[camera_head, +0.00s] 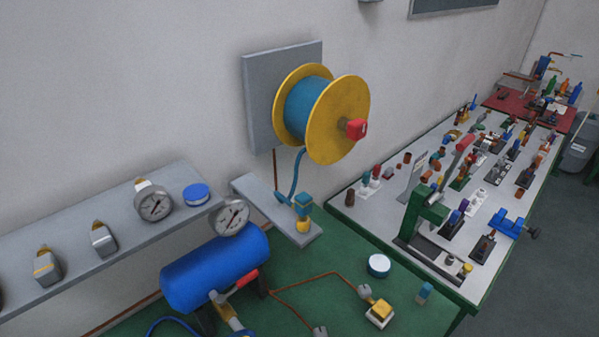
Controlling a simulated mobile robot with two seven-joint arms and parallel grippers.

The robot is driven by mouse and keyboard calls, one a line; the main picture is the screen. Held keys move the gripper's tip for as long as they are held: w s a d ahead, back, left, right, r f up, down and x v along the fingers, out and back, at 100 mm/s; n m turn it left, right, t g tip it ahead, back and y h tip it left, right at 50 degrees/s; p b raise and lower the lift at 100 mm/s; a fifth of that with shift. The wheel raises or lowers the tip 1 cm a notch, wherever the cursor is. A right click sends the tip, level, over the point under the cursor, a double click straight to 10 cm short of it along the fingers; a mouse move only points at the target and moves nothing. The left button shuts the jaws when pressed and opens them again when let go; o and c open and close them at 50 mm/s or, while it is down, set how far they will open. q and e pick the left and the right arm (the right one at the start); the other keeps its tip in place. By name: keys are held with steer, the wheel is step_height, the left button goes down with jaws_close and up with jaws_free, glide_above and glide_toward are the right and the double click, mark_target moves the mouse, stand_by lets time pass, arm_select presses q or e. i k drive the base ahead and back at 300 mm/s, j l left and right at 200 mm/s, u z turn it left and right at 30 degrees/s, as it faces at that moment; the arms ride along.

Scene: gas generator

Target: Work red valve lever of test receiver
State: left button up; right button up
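A blue cylindrical tank (215,268), which looks like the test receiver, lies on its side at the lower left of the head view. A round white-faced gauge (231,216) stands at its upper side. A red lever (247,279) slants across the tank's lower right side, above a yellow and grey fitting (232,315). The fitting is partly cut off by the bottom edge. The lever's exact setting is hard to tell. Neither of my grippers is in view, and nothing touches the lever.
A grey shelf (100,238) with gauges and fittings runs along the wall behind the tank. A hose reel (318,113) hangs above. Copper tubing (310,279) and a yellow-topped block (380,312) lie on the green surface (340,265). A crowded workbench (345,209) stands right.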

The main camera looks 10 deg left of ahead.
mark_target(221, 298)
steer(key=i+u, duration=0.1)
steer(key=u, duration=0.65)
